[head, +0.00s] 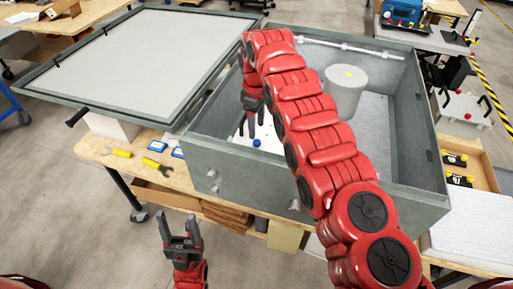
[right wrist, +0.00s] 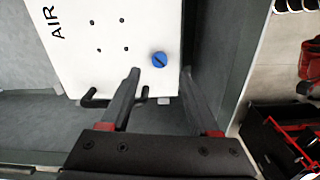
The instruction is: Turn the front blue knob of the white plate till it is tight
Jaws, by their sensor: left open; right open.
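The white plate (head: 268,140) lies inside the grey box, partly hidden behind my right arm in the head view. The right wrist view shows part of the white plate (right wrist: 90,45) with "AIR" lettering, small dark holes and a black handle at its edge. One blue knob (head: 256,143) shows on the plate; the blue knob (right wrist: 160,59) has a dark slot across it. My right gripper (head: 251,124) is open and points down above the plate. In the right wrist view the knob appears just beyond the gap between the fingertips (right wrist: 160,75). My left gripper (head: 181,222) is open and empty, outside the box.
The grey box (head: 400,195) has high walls around the plate, and a grey cylinder (head: 346,88) stands inside. Its lid (head: 150,55) is open to the left. Yellow-handled tools (head: 154,164) and blue-and-white items (head: 172,147) lie on the wooden bench (head: 100,150).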

